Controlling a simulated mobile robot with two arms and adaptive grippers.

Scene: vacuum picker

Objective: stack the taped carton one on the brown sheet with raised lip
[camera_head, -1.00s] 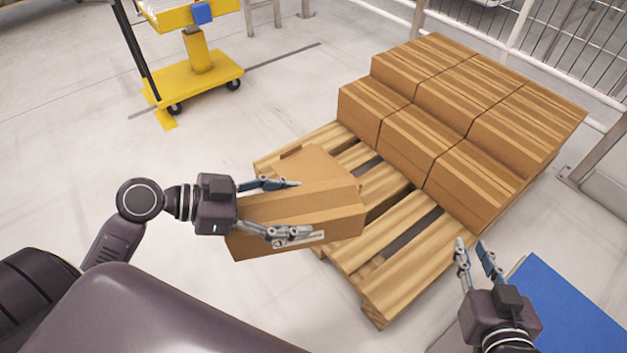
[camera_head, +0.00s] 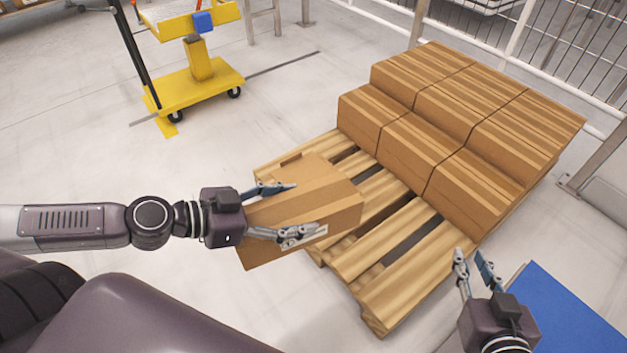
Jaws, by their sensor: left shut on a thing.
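My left gripper (camera_head: 305,208) is shut on a brown carton (camera_head: 335,204), one finger along its far side and one along its near side, where a white label partly shows. The carton is over the near left end of the wooden pallet (camera_head: 395,275); I cannot tell whether it touches anything below. The brown sheet with raised lip (camera_head: 308,166) lies on the pallet's left corner, just behind the carton. The carton hides much of it. My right gripper (camera_head: 472,260) is open and empty, right of the pallet's near edge.
Several brown cartons (camera_head: 470,125) stand in stepped stacks on the pallet's far right part. Bare slats lie between them and the held carton. A blue surface (camera_head: 565,315) is at the lower right. A yellow wheeled cart (camera_head: 195,85) stands at the upper left, with clear floor around it.

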